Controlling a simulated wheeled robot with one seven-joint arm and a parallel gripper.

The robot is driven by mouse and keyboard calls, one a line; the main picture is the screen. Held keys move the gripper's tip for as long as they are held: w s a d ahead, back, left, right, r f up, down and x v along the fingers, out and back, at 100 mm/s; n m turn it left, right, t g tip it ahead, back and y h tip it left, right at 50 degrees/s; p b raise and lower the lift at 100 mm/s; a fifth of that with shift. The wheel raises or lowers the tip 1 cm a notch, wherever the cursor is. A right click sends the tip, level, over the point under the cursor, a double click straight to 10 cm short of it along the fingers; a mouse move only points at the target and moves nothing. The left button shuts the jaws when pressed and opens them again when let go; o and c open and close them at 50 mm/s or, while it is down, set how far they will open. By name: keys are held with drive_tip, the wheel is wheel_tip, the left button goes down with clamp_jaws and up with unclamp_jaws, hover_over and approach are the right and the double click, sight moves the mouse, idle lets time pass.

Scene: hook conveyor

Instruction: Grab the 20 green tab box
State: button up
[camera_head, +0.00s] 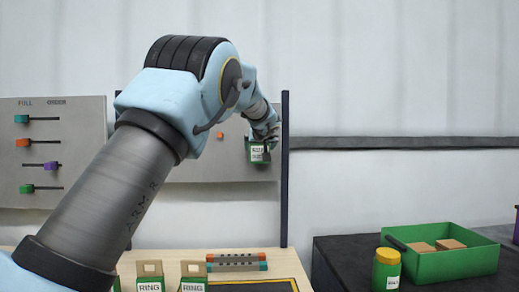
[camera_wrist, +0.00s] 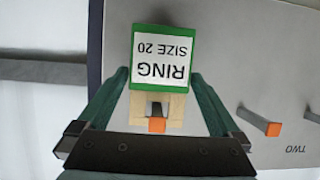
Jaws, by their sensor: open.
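The green box (camera_wrist: 160,32) has a white label reading RING SIZE 20, upside down in the wrist view. Its pale tab (camera_wrist: 176,108) has a hole with an orange-tipped peg (camera_wrist: 156,124) at it. In the head view the box (camera_head: 259,150) is up at the board's right edge. My gripper (camera_wrist: 158,77) is open, with one finger on each side of the box's tab end. I cannot tell whether the fingers touch it. In the head view my gripper (camera_head: 266,134) is small and partly hides the box.
The grey board (camera_head: 80,115) carries several coloured-tip pegs; another orange-tipped peg (camera_wrist: 272,129) sits beside the box, near the word TWO. Tabbed RING boxes (camera_head: 150,284) stand on the table below. A green tray (camera_head: 455,262) and yellow-lidded jar (camera_head: 387,270) are at right.

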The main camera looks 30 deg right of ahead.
drive_tip(key=shift+c, duration=0.2)
drive_tip(key=c, duration=1)
drive_tip(key=shift+c, duration=0.2)
